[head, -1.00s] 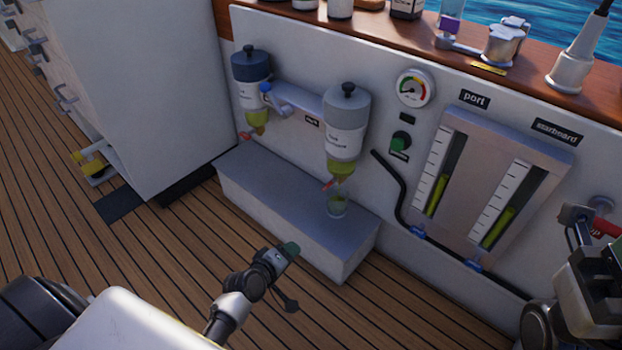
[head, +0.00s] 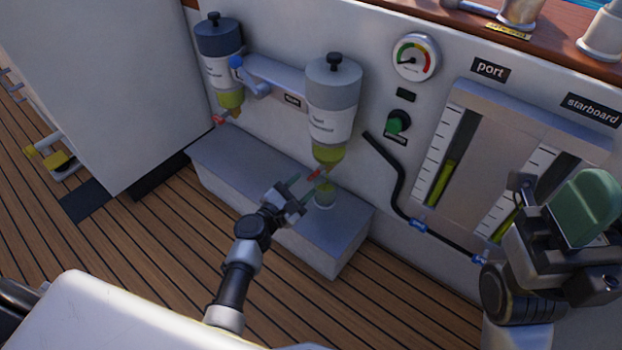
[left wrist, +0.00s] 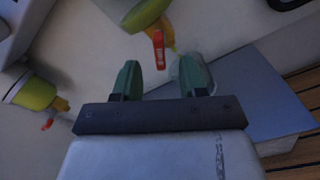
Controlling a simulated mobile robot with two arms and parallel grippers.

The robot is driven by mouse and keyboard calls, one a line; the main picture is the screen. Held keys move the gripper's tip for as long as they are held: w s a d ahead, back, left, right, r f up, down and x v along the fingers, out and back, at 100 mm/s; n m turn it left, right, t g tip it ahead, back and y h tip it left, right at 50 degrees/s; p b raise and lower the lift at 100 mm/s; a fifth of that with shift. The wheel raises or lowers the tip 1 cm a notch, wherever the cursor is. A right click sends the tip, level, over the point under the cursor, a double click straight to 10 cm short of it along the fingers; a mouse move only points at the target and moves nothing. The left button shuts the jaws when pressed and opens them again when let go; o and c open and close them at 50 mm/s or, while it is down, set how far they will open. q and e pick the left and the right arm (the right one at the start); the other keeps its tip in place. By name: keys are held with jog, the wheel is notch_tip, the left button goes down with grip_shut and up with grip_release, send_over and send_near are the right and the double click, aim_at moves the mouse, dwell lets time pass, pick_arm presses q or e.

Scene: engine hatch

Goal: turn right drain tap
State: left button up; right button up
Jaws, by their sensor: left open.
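The right drain tap is a small red lever (head: 315,174) under the right filter (head: 332,110), which has yellow-green fluid in its bowl. In the left wrist view the red lever (left wrist: 158,50) hangs just beyond and between my fingertips. My left gripper (head: 308,186) is open, with its green fingers pointing at the tap; it also shows in the left wrist view (left wrist: 160,76). I see no clear contact. A clear cup (head: 325,194) with greenish fluid stands on the ledge below the tap, partly behind a finger. My right gripper (head: 585,210) is at the right edge, its finger gap hidden.
The left filter (head: 220,65) has its own red tap (head: 219,120). A grey ledge (head: 240,168) runs below both filters. A black hose (head: 390,175), a gauge (head: 415,57) and a level-gauge panel (head: 540,140) are to the right. Wooden deck lies in front.

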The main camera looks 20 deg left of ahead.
aim_at(311, 178)
pick_arm(q)
jog(key=shift+b+x, duration=0.4)
jog(key=shift+x, duration=1.75)
jog(key=shift+c, duration=0.4)
grip_shut()
